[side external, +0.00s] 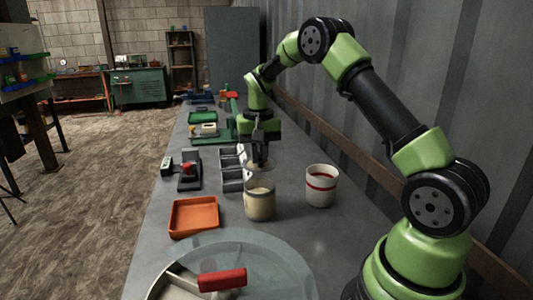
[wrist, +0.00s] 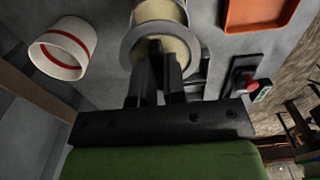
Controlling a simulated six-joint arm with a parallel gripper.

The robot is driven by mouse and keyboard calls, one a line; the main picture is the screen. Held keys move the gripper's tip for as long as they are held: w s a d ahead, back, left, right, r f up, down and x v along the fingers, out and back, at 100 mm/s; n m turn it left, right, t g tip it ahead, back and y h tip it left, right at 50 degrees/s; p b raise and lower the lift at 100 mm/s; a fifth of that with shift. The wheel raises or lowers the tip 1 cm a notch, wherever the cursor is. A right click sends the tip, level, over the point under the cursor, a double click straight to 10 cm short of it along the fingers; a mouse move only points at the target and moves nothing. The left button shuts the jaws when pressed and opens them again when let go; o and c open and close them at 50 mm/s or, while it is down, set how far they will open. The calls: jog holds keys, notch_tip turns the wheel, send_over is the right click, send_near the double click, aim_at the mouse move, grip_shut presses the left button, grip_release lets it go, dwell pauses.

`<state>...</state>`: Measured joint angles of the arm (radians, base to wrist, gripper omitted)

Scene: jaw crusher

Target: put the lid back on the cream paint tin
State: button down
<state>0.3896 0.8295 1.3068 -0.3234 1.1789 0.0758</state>
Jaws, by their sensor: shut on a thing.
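The cream paint tin (side external: 260,203) stands upright on the grey bench in the side external view. Its cream body also shows at the top of the wrist view (wrist: 160,9). My gripper (side external: 260,160) points down just behind the tin. In the wrist view its dark fingers (wrist: 155,52) are shut on the lid, a round piece with a grey rim and cream middle (wrist: 186,50). The lid (side external: 268,165) appears above and behind the tin in the side external view, partly hidden by the fingers. The exact gap between lid and tin cannot be told.
A white tin with a red band (side external: 321,188) stands right of the cream tin. An orange tray (side external: 194,216) lies to the left. A grey metal rack (side external: 231,178) is close beside the gripper.

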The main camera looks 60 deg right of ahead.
jog(key=shift+f, duration=2.75)
jog(key=shift+f, duration=0.15)
jog(key=c, duration=0.6)
grip_release()
jog(key=shift+r, duration=3.55)
